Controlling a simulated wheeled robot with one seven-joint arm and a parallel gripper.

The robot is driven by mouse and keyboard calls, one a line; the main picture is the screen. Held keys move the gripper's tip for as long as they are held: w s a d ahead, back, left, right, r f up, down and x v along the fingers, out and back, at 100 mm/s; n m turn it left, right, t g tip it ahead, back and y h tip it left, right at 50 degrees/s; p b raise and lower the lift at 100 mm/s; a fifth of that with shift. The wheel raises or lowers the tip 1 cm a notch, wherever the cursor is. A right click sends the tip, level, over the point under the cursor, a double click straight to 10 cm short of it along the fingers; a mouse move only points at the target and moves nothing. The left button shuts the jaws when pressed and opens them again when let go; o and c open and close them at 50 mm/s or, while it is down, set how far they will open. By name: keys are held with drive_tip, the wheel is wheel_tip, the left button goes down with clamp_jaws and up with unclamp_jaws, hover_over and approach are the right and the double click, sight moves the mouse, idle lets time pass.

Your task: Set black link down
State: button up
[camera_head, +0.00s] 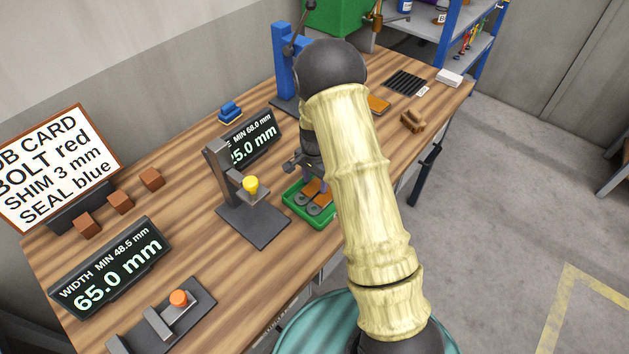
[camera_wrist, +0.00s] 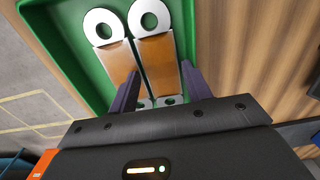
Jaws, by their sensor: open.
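A green tray (camera_head: 297,215) stands on the workbench, and its green wall fills the upper left of the wrist view (camera_wrist: 62,38). Two links lie side by side in it, a left link (camera_wrist: 117,67) and a right link (camera_wrist: 158,60). Each has pale grey ring ends and an orange-brown middle. I cannot tell which is the black link; neither looks plainly black. In the head view my arm partly hides the tray.
A grey gauge stand with a yellow knob (camera_head: 250,185) stands close left of the tray. A display (camera_head: 252,140) is behind it, and a blue press (camera_head: 286,70) farther back. A width display (camera_head: 112,268) and small brown blocks (camera_head: 120,203) are at left. Bare wood lies between.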

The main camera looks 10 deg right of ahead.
sight(314, 186)
drive_tip(key=shift+s+a+f, duration=0.1)
drive_tip(key=shift+s+f, duration=0.2)
drive_tip(key=shift+f, duration=0.1)
drive_tip(key=shift+w+r, duration=0.25)
drive_tip(key=shift+r, duration=0.3)
wheel_tip(314, 186, up, 11)
drive_tip(key=b, duration=0.2)
drive_tip(key=shift+w, duration=0.15)
drive_tip(key=s+r+n+t, duration=0.1)
drive_tip(key=s+n, duration=0.4)
drive_tip(key=s, duration=0.5)
drive_tip(key=s+r+n+t, duration=0.1)
drive_tip(key=s+n, duration=0.4)
drive_tip(key=s, duration=0.6)
drive_tip(key=shift+r+n, duration=0.4)
drive_tip(key=shift+r, duration=0.5)
